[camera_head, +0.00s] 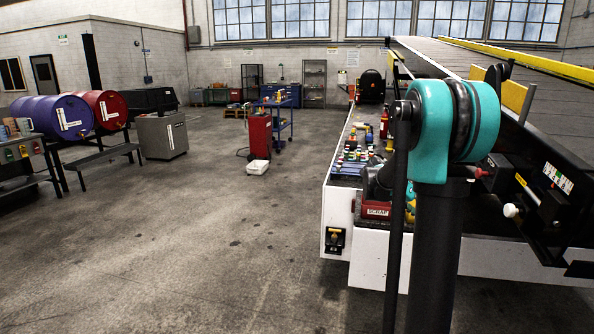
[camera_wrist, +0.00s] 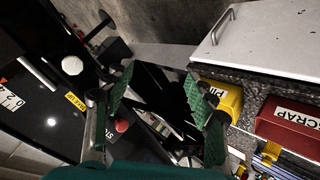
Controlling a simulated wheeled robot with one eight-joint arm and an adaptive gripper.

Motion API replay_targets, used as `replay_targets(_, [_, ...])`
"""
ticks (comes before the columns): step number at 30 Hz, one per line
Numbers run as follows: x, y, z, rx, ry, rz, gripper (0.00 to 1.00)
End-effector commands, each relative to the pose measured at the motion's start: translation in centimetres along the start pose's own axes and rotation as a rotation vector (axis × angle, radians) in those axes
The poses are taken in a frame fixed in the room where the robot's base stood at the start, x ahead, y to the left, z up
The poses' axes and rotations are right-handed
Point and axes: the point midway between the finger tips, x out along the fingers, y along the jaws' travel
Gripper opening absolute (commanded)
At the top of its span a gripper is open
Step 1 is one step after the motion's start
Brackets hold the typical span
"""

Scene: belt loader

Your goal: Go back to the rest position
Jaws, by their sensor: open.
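My gripper (camera_wrist: 160,95) shows in the wrist view with its two green-padded fingers spread apart and nothing held between them. Dark machine parts lie behind the gap. A red bin marked SCRAP (camera_wrist: 290,122) and a yellow bin (camera_wrist: 220,97) lie to the right of the fingers. A black panel with a white knob (camera_wrist: 72,65) lies to their left, and a red knob (camera_wrist: 122,126) shows beside the left finger. In the head view my teal and black arm stands in front of the loader and hides part of it; my fingertips cannot be made out there.
The belt loader (camera_head: 480,62) with yellow rails fills the right side. Its white deck carries the red SCRAP bin (camera_head: 377,212) and several small items. The floor at left is open.

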Motion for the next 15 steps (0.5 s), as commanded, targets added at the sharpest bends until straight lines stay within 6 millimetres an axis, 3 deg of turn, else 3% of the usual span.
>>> replay_targets(1, [-0.8,0.4,2.4,-0.044,-0.025,-0.052,0.56])
replay_targets(15, [-7.4,1.8,25.1,-0.432,-0.147,-0.600,0.56])
